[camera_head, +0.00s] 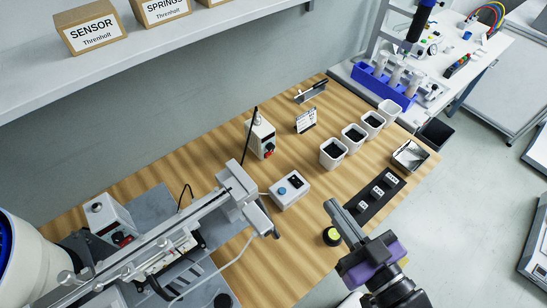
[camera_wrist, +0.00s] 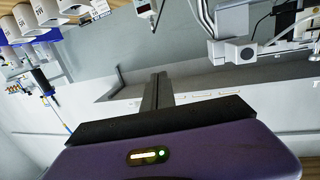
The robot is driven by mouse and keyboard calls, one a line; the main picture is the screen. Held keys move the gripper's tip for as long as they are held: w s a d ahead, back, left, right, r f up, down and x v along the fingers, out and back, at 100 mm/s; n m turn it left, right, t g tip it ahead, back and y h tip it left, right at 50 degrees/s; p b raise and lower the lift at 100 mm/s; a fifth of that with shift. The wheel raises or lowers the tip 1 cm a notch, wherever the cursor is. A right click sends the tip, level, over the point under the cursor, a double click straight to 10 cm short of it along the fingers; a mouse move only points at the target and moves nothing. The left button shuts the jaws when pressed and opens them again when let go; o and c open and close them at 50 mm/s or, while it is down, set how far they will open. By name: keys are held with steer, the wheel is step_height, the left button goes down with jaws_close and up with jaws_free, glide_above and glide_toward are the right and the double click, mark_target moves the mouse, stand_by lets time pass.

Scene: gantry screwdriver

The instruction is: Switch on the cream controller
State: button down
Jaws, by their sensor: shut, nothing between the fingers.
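A pale cream-white box (camera_head: 261,138) with a red and black control on its front stands upright near the back of the wooden table. A similar pale box (camera_head: 108,216) with a red control stands at the left by the gantry. A low pale box (camera_head: 289,190) with a blue round button and a dark panel lies nearer the middle. I cannot tell which is the cream controller. My gripper (camera_head: 331,205) is shut and empty, over the table's front part, right of the low box and apart from it. Its shut fingers also show in the wrist view (camera_wrist: 158,78).
A gantry arm (camera_head: 170,240) crosses the left of the table. Several white bins (camera_head: 333,153) and a black labelled strip (camera_head: 379,199) stand at the right. A round yellow-and-black item (camera_head: 332,237) is close to my gripper. A shelf (camera_head: 180,45) with cardboard boxes overhangs the back.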

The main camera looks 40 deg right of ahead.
steer(key=w+d+f+g, duration=0.2)
steer(key=w+d+f, duration=0.4)
steer(key=w, duration=0.4)
steer(key=w+d+f+g, duration=0.2)
steer(key=w+d+f, duration=0.1)
steer(key=w+d, duration=0.65)
steer(key=a+f+n+g+y, duration=0.1)
steer(key=f, duration=0.1)
steer(key=a+f+n+g+y, duration=0.1)
steer(key=a+f+y, duration=0.1)
steer(key=a+f+n+g+y+b, duration=0.1)
steer(key=a+f, duration=0.1)
steer(key=f, duration=0.1)
steer(key=shift+w+a+f+n, duration=0.1)
steer(key=shift+w+a+n, duration=0.1)
steer(key=shift+n, duration=0.1)
steer(key=shift+s+a+f+y, duration=0.15)
steer(key=shift+s+f+y, duration=0.05)
steer(key=shift+y, duration=0.1)
